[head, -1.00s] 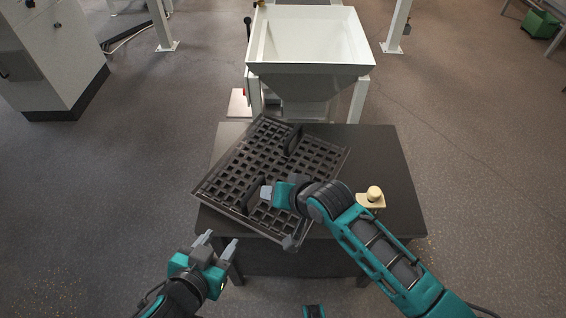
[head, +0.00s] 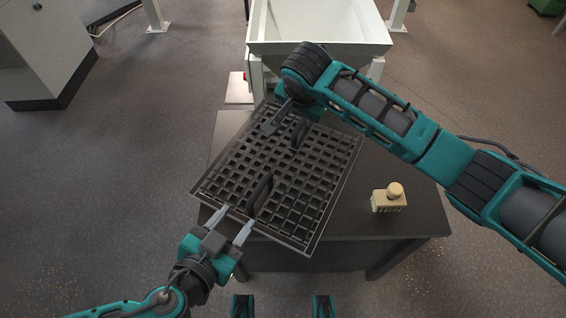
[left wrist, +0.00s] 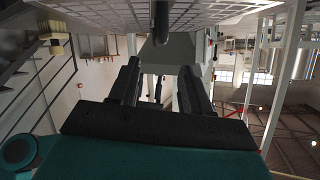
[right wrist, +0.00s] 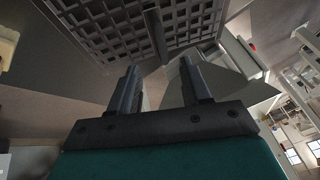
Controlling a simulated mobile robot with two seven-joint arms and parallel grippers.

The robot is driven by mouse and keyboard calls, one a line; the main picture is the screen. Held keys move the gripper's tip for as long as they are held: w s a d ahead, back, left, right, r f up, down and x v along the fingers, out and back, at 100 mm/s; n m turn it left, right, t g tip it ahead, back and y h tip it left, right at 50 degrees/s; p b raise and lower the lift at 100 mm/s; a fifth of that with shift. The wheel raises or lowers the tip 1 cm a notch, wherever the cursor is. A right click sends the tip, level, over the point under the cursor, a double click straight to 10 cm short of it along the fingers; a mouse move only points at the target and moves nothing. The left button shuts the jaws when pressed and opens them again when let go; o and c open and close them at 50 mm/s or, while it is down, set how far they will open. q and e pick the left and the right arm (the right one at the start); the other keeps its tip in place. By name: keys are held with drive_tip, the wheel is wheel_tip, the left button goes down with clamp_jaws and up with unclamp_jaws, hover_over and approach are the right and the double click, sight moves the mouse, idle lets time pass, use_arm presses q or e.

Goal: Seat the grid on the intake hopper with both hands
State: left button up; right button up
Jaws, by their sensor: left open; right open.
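The dark square grid (head: 235,165) lies turned at an angle on the dark table, its near corner over the front edge. It has two upright black handles, a near one (head: 261,193) and a far one (head: 299,132). My left gripper (head: 236,217) is open and empty just short of the near handle; that handle also shows ahead in the left wrist view (left wrist: 160,22). My right gripper (head: 279,118) is open beside the far handle, which stands beyond its fingers in the right wrist view (right wrist: 154,34). The white intake hopper (head: 318,47) stands behind the table, its opening empty.
A tan brush (head: 388,199) stands on the right part of the table (head: 415,215), which is otherwise clear there. A grey cabinet (head: 45,60) stands at the far left. My right arm crosses above the table's right side.

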sight(257, 192)
use_arm(q)
drive_tip(key=x, duration=1.3)
drive_tip(key=shift+a, duration=0.1)
use_arm(e)
drive_tip(key=x, duration=1.3)
use_arm(q)
drive_tip(key=shift+c, duration=0.5)
use_arm(e)
drive_tip(key=shift+c, duration=0.5)
use_arm(q)
clamp_jaws()
use_arm(e)
clamp_jaws()
drive_tip(key=shift+r, duration=0.15)
